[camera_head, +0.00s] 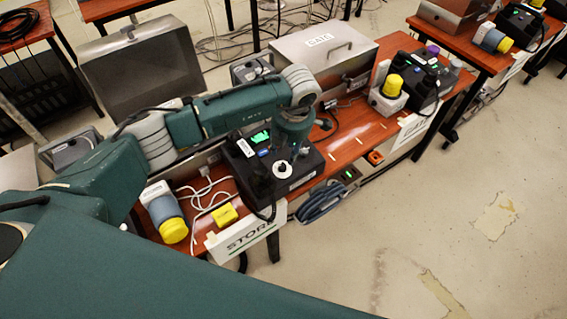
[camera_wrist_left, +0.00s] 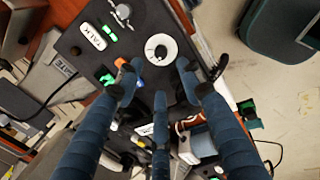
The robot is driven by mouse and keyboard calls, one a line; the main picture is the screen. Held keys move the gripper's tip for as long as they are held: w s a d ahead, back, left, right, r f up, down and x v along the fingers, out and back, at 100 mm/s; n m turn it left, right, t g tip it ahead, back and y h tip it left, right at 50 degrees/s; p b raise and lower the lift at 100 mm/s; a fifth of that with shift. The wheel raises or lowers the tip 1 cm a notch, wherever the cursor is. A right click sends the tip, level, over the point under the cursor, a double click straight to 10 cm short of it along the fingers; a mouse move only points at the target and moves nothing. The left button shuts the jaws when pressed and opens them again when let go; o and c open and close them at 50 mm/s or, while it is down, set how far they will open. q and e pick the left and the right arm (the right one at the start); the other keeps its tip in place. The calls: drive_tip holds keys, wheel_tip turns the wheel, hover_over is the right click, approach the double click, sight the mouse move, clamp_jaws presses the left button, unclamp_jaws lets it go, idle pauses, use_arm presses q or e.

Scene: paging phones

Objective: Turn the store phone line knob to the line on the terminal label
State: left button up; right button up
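The store phone terminal (camera_head: 305,172) is a black box on the wooden table, above a white STORE sign (camera_head: 240,240). Its round white dial with a dark centre, the line knob (camera_head: 282,169), also shows in the wrist view (camera_wrist_left: 161,49). A white label (camera_wrist_left: 93,36) on the box seems to read TALK. My left gripper (camera_head: 288,150) is over the terminal. In the wrist view its fingers (camera_wrist_left: 158,78) are spread, with nothing between them, and their tips appear just below the knob. I cannot tell whether they touch the box. My right gripper is not in view.
A yellow-capped cylinder (camera_head: 173,228) and a yellow block (camera_head: 224,215) are left of the terminal, among white cables. A metal case (camera_head: 322,55) and another phone station with a yellow-capped cylinder (camera_head: 392,86) stand further right. The floor at right is open.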

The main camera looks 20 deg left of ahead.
sight(283, 166)
use_arm(q)
drive_tip(key=f, duration=0.3)
drive_tip(key=f+p, duration=0.1)
drive_tip(key=f, duration=0.2)
drive_tip(key=w+a+f+p, duration=0.1)
drive_tip(key=f, duration=0.2)
drive_tip(key=shift+f, duration=0.25)
drive_tip(key=shift+w, duration=0.1)
clamp_jaws()
